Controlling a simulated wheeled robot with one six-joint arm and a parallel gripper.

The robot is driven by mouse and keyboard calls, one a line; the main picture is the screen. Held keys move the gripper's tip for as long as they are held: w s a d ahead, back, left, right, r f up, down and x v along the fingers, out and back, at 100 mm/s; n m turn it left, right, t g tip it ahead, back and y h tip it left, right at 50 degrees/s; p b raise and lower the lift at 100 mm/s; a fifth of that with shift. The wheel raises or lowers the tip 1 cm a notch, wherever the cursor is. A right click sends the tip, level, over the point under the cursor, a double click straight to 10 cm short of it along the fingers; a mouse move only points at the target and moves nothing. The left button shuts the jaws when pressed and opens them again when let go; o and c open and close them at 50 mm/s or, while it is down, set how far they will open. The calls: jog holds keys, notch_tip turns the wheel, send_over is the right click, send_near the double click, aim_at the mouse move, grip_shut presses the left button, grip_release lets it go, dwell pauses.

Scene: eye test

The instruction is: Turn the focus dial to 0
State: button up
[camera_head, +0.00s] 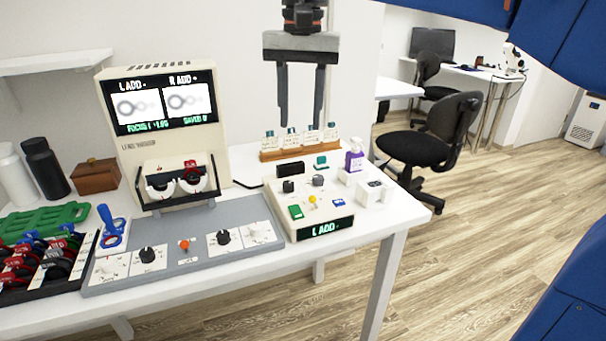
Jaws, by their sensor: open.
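A lens machine (170,135) stands on the white table, with two ring images on its screen (160,102). Green text under them seems to read "FOCUS" with a value near -1.00, too small to be sure. A grey control panel (180,262) lies in front with a black knob (147,255) at left, another black knob (223,237) further right and a pale dial (257,231) at the right end. Their labels are unreadable, so I cannot tell which is the focus dial. My gripper (300,122) is open and empty, pointing down above the bottle rack, apart from the knobs.
A red knob (184,246) and a blue joystick (111,228) stand near the knobs. A button box (325,215), a wooden bottle rack (298,151) and a purple bottle (354,158) are at right. A lens tray (45,265) is at left. A chair (440,145) stands beyond.

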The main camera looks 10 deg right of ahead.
aim_at(288, 183)
jog(key=shift+m+g, duration=0.3)
jog(key=a+f, duration=0.1)
jog(key=f, duration=0.4)
jog(key=w+f, duration=0.1)
jog(key=f, duration=0.4)
jog(key=a+f, duration=0.1)
jog(key=f, duration=0.4)
jog(key=shift+w+a+f, duration=0.25)
jog(key=shift+w+a, duration=0.1)
grip_shut()
